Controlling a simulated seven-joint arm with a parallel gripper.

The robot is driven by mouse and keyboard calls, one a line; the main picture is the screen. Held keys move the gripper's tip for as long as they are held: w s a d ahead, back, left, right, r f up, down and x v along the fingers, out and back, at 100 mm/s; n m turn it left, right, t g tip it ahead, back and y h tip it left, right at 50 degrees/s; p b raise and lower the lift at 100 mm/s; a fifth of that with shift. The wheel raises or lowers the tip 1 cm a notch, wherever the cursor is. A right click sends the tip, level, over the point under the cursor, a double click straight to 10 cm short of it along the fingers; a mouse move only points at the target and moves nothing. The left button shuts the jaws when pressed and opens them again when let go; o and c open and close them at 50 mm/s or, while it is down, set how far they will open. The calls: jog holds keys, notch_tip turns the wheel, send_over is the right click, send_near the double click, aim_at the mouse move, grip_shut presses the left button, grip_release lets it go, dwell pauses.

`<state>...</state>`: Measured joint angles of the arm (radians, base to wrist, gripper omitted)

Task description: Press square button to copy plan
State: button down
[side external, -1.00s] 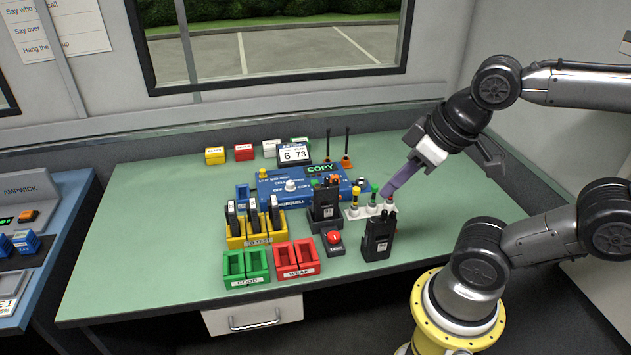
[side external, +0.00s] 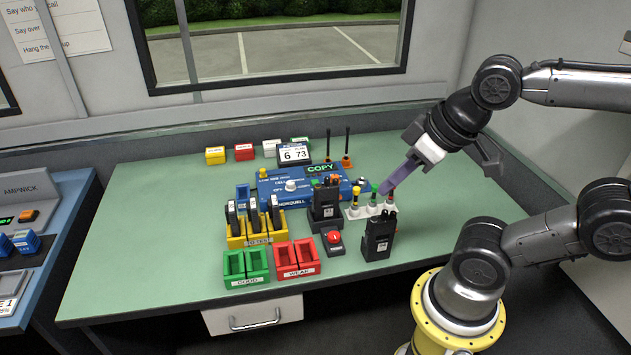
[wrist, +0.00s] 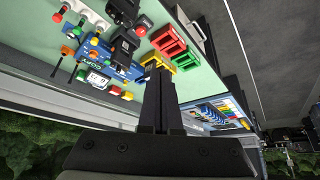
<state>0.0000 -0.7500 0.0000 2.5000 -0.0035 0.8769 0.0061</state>
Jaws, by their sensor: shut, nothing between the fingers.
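The blue tester box (side external: 268,190) sits at the middle of the green bench, with a green COPY label (side external: 320,168) at its top right. It has a pale round knob (side external: 291,185) and small coloured parts. I cannot make out for sure which part is the square button. The box also shows upside down in the wrist view (wrist: 86,52). My gripper (side external: 388,192) is shut and empty. It points down and left above the white rack (side external: 371,211) of coloured-topped posts, right of the box and apart from it. Its dark fingers also show in the wrist view (wrist: 157,72).
A black radio (side external: 379,238) stands upright at front right, and another (side external: 325,203) stands before the box. A red round button (side external: 334,238) is between them. Yellow (side external: 254,240), green (side external: 245,268) and red (side external: 295,262) trays are left. Bench is clear at far left.

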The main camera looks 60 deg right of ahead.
jog(key=w+d+r+n+t+h, duration=0.1)
jog(key=w+d+r+n+t, duration=0.25)
jog(key=w, duration=0.75)
jog(key=w+d+r+n+t+h, duration=0.25)
jog(key=w+d+r, duration=0.2)
jog(key=w, duration=0.55)
jog(key=n+g+y, duration=0.2)
jog(key=g+y, duration=0.1)
send_over(319, 182)
notch_tip(319, 182, down, 19)
jog(key=shift+r, duration=0.2)
jog(key=shift+f, duration=0.1)
jog(key=shift+f, duration=4.3)
jog(key=shift+f, duration=0.1)
